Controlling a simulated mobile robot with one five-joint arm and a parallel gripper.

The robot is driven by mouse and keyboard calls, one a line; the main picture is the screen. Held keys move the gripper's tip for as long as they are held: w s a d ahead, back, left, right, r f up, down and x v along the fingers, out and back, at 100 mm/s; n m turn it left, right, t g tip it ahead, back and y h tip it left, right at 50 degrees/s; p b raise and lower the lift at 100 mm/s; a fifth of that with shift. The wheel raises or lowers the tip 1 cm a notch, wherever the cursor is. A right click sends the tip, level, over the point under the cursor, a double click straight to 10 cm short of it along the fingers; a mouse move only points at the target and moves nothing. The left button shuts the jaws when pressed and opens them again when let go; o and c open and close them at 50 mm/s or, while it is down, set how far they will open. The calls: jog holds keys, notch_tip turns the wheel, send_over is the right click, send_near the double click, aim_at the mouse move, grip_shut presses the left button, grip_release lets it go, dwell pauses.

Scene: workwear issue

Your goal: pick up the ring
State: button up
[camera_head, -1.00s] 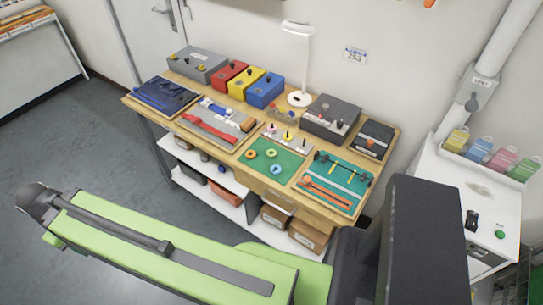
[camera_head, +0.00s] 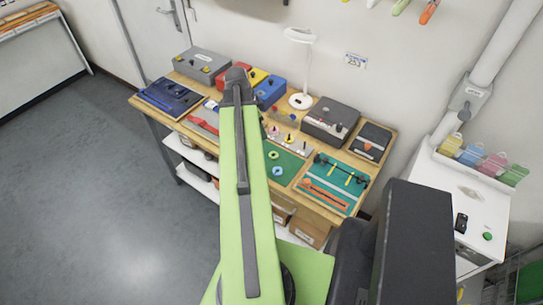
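A green mat (camera_head: 289,161) lies near the front middle of the wooden workbench. A yellow-green ring (camera_head: 273,155) and a light blue ring (camera_head: 277,170) lie flat on it, apart from each other. My raised green arm crosses in front of the mat's left part and hides it. An orange ring that showed there earlier is hidden now. The dark end of my arm link shows over the back of the bench, but no gripper fingers can be made out.
Red, yellow and blue boxes (camera_head: 269,92), a white lamp (camera_head: 300,100) and dark grey boxes (camera_head: 330,116) line the back of the workbench (camera_head: 333,222). A teal mat with tools (camera_head: 343,170) lies right of the rings. A white cabinet (camera_head: 450,200) stands at right. The floor at left is clear.

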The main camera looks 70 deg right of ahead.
jog(key=b, duration=1.2)
send_near(274, 156)
jog(key=shift+a+f, duration=0.2)
jog(key=shift+f, duration=0.6)
jog(key=shift+r, duration=0.1)
jog(key=b+x, duration=0.5)
jog(key=shift+d+f, duration=0.2)
jog(key=shift+d, duration=0.05)
jog(key=shift+r, duration=0.2)
grip_shut()
